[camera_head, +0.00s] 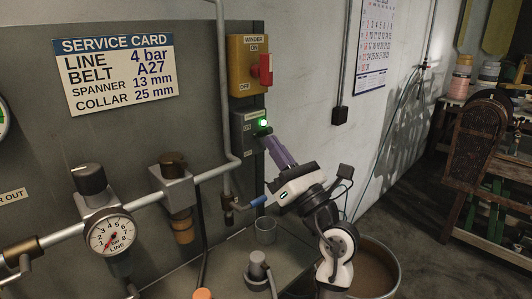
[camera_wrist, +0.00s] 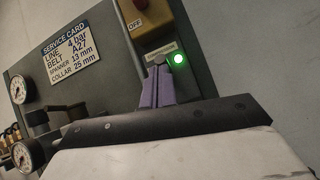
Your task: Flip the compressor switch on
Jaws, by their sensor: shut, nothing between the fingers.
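The compressor switch box (camera_head: 254,128) is a grey-green box on the panel, below the yellow winder switch. Its green lamp is lit (camera_head: 263,123); the lit lamp also shows in the wrist view (camera_wrist: 178,59). A dark switch knob (camera_head: 264,132) sits just below the lamp, partly hidden by my fingertips. My gripper (camera_head: 269,140) has purple fingers, shut and empty, with the tips at the knob. In the wrist view the fingertips (camera_wrist: 158,68) lie left of the lamp, over the box. I cannot tell whether they touch the knob.
The yellow winder box (camera_head: 240,78) with a red handle (camera_head: 266,70) is directly above. A grey pipe (camera_head: 222,90) runs down left of the switch box. A blue-handled valve (camera_head: 257,201) and a grey cup (camera_head: 265,230) are below. A pressure gauge (camera_head: 110,236) is lower left.

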